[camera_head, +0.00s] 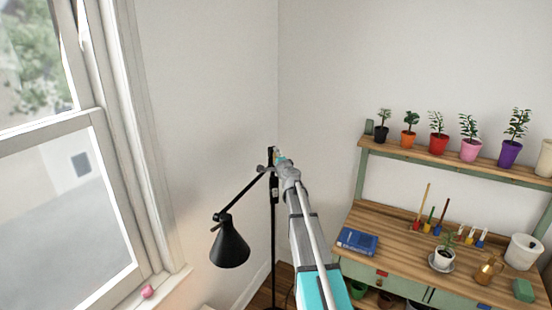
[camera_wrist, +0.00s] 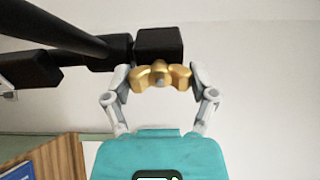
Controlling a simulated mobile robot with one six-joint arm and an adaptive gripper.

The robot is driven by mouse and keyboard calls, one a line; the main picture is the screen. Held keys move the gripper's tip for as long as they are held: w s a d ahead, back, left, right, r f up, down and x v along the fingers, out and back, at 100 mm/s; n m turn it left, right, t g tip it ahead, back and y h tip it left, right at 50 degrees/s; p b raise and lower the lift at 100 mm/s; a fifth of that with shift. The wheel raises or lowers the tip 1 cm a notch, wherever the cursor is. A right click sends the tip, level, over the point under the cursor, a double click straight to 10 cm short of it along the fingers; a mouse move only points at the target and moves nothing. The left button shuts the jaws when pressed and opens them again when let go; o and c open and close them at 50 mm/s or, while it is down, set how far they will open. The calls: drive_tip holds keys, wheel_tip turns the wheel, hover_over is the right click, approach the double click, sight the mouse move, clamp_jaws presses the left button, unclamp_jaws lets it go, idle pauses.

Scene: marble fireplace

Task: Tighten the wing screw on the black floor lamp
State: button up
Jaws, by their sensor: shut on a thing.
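The black floor lamp (camera_head: 231,243) stands in the corner by the window, with its cone shade hanging at the lower left end of a slanted arm. My gripper (camera_head: 278,162) is at the joint near the top of the lamp's pole, and my arm hides part of that joint in the head view. In the wrist view the gold wing screw (camera_wrist: 160,75) sits against the black joint block of the lamp. My gripper also shows there (camera_wrist: 161,82), its two grey fingers shut on the screw's wings, one at each side.
A wooden workbench (camera_head: 395,226) stands at the right, with a blue book (camera_head: 357,241), a white potted plant (camera_head: 444,258) and a brass watering can (camera_head: 488,270). Its upper shelf (camera_head: 460,161) holds several potted plants. The window (camera_head: 65,190) is at the left, with a pink object (camera_head: 147,292) on its sill.

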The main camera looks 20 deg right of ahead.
drive_tip(key=shift+w, duration=0.1)
drive_tip(key=o, duration=1)
drive_tip(key=shift+o, duration=0.2)
drive_tip(key=s+a, duration=0.1)
drive_tip(key=s, duration=1.1)
drive_tip(key=shift+a, duration=0.2)
